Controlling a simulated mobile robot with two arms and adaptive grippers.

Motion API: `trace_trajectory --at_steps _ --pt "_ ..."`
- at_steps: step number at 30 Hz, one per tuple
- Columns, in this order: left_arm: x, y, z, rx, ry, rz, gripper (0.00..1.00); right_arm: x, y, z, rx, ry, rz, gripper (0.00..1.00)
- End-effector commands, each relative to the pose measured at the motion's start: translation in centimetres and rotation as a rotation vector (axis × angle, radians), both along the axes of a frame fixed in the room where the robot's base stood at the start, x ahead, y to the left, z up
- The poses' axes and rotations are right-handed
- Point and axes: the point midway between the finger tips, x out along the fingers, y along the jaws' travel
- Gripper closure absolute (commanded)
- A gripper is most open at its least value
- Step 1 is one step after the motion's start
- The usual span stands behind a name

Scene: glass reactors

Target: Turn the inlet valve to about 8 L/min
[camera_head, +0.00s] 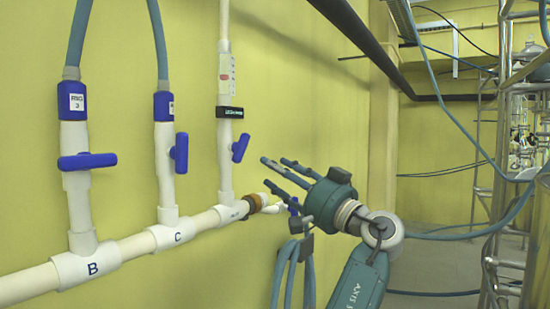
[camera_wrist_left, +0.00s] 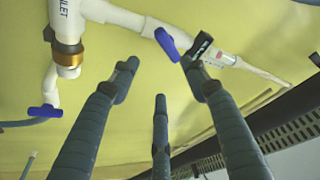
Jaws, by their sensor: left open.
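The inlet valve's blue handle (camera_head: 240,148) sits on the white vertical pipe at the right of the manifold, tilted off the pipe's line. It also shows in the left wrist view (camera_wrist_left: 167,44), near an INLET label (camera_wrist_left: 64,9) on the pipe fitting. A small black display (camera_head: 229,112) with green digits, too small to read, is just above the handle, below a flow tube (camera_head: 227,68). My left gripper (camera_head: 273,172) is open and empty, right of the handle and apart from it, fingers pointing toward the wall. My right gripper is not in view.
Valve B's handle (camera_head: 87,161) lies across its pipe; valve C's handle (camera_head: 181,153) is roughly upright. Another blue handle (camera_head: 293,206) and a looped hose (camera_head: 291,265) hang below my left gripper. Metal framing with glassware (camera_head: 520,130) stands at far right.

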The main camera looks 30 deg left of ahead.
Motion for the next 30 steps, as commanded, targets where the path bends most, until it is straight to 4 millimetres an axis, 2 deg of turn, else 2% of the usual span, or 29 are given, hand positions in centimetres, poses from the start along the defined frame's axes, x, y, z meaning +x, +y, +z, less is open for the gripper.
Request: trace_trajectory --at_steps 4,18,24,30 --pt "-0.5 1.0 1.3 0.000 -0.021 0.017 0.54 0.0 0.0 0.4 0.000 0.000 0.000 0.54" --pt "1.9 8.3 3.9 0.001 -0.015 0.014 0.54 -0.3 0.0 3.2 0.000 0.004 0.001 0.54" --pt "2.4 9.7 4.1 0.000 -0.016 0.012 0.54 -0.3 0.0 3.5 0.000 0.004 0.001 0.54" --pt "2.5 9.8 4.1 0.001 -0.016 0.011 0.54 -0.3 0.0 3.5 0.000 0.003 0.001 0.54"
